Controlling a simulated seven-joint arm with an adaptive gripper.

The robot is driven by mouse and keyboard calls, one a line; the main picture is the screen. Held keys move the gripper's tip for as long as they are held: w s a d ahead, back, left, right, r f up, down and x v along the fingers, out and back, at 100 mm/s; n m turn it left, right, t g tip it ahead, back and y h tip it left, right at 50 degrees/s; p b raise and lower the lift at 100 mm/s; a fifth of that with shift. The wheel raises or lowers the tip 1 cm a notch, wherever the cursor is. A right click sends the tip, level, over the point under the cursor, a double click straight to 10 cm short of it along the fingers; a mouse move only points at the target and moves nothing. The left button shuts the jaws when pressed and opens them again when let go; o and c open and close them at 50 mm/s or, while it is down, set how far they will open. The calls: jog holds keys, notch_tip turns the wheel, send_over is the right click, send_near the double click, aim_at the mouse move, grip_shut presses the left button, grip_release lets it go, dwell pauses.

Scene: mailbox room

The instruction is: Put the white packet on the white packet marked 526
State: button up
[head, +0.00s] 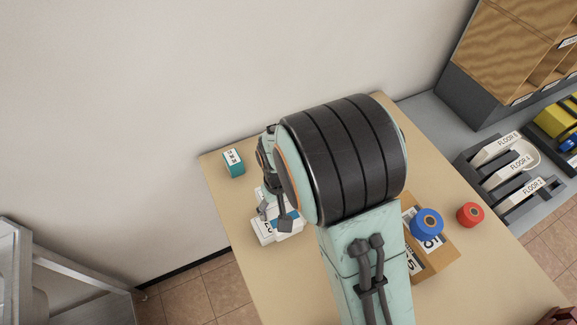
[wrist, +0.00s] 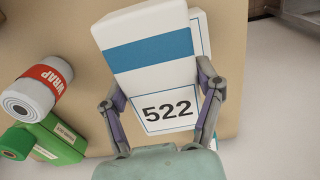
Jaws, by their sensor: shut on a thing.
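My gripper (wrist: 160,86) is shut on a white packet (wrist: 145,28) with a broad blue band, one finger on each side of it. In the head view my gripper (head: 272,208) is over the white packet (head: 263,231) near the table's left side, partly hidden by my arm.
The tan table (head: 260,285) carries a teal box (head: 234,163), a blue roll (head: 427,222) above a brown carton (head: 437,256), and a red roll (head: 470,214). The wrist view shows a red-labelled wrap roll (wrist: 30,96) and a green box (wrist: 55,142). Floor-marked trays (head: 510,165) stand at right.

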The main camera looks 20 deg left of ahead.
jog(key=shift+w+a+f, duration=0.1)
jog(key=shift+a+f, duration=0.05)
jog(key=shift+f, duration=1.6)
jog(key=o, duration=1.2)
jog(key=shift+f, duration=0.15)
jog(key=shift+o, duration=0.2)
